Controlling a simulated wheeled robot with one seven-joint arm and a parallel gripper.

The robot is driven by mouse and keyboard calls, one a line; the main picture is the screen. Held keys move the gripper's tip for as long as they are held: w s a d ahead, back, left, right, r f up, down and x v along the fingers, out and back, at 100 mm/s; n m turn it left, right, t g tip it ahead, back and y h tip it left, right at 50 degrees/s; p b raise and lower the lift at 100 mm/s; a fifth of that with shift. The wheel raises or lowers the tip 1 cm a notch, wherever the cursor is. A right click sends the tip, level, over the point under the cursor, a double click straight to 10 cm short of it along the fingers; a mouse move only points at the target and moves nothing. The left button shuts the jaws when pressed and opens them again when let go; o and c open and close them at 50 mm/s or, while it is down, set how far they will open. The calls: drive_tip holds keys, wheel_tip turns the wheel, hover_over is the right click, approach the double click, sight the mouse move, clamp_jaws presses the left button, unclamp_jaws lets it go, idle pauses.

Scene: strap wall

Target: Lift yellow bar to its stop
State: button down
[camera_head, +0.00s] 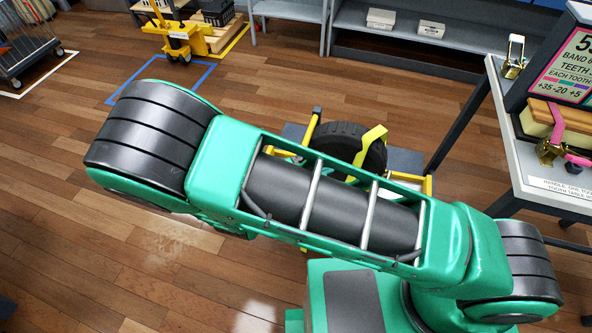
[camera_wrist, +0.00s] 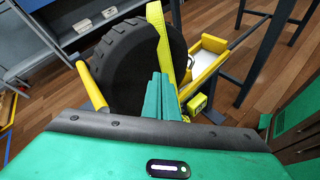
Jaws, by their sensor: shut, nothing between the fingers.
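A black tyre (camera_head: 345,143) stands upright on the floor beyond my arm, in yellow framework. A flat, bent yellow bar (camera_head: 371,143) runs over its right side; in the wrist view a flat yellow strip (camera_wrist: 158,32) crosses the tyre (camera_wrist: 128,65). A round yellow rod (camera_head: 312,126) stands left of the tyre; a yellow rod also shows in the wrist view (camera_wrist: 91,88). My gripper (camera_wrist: 157,78) is shut and empty, its green fingers in front of the tyre and close to the lower part of the strip. I cannot tell whether they touch. My arm hides the gripper in the head view.
A white-topped table (camera_head: 535,165) with a sign, buckles and a pink strap stands at the right, its dark legs near the tyre. Grey shelves (camera_head: 430,48) and a yellow pallet truck (camera_head: 180,37) are at the back. Open wood floor lies to the left.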

drive_tip(key=s+a+f+n+t+y, duration=0.4)
drive_tip(key=a+f+n+t, duration=0.3)
drive_tip(key=a+n, duration=0.3)
drive_tip(key=shift+a+f+n+t+y, duration=0.4)
drive_tip(key=shift+a+y, duration=0.1)
drive_tip(key=shift+a, duration=0.1)
drive_tip(key=x, duration=1)
drive_tip(key=shift+s+r, duration=0.25)
drive_tip(key=shift+r, duration=0.7)
drive_tip(key=shift+s+r, duration=0.3)
drive_tip(key=shift+r, duration=0.65)
drive_tip(key=shift+r, duration=0.15)
